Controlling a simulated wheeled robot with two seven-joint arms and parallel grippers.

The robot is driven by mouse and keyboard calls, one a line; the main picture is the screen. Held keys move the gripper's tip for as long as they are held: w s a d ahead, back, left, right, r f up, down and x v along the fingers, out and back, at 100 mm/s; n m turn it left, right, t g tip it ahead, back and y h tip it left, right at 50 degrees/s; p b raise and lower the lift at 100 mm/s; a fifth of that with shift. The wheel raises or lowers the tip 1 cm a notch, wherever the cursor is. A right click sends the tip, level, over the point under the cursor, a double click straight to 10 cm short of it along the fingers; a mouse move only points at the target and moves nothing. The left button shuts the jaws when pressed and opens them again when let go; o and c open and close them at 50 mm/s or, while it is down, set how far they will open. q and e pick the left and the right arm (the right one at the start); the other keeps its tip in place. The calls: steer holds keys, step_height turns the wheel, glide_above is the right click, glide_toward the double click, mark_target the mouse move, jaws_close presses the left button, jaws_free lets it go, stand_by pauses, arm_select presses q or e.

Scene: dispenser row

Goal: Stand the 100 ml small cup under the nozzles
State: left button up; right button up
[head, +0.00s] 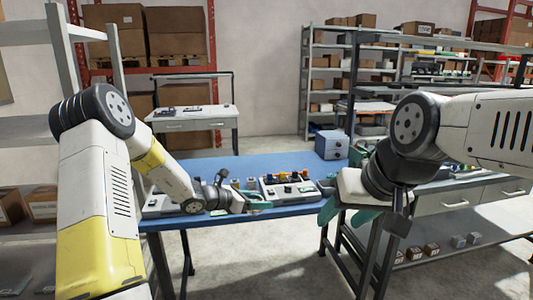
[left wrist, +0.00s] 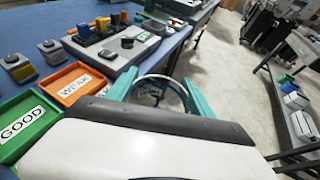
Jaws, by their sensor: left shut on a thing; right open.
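In the left wrist view, a clear cup with a round rim (left wrist: 163,78) is between the teal fingers of my left gripper (left wrist: 158,90), which is shut on it. No size mark on it can be read. In the head view my left gripper (head: 258,205) is at the front edge of the blue table; the cup cannot be made out there. A grey unit with yellow, orange and dark parts on top (head: 290,190) stands just right of it, also in the left wrist view (left wrist: 118,55). I cannot make out nozzles. My right gripper (head: 345,214) is open, in front of the table.
A green tray marked GOOD (left wrist: 22,122) and an orange tray marked WEAK (left wrist: 75,84) lie left of the cup. A blue-grey box (head: 331,146) stands at the table's back right. The table's back left is clear.

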arm_select(q)
steer(key=s+a+f, duration=0.3)
steer(key=s+a, duration=0.2)
steer(key=a, duration=0.1)
steer(key=s+a+f, duration=0.3)
steer(key=s+a, duration=0.3)
steer(key=a, duration=0.1)
steer(key=shift+f, duration=0.25)
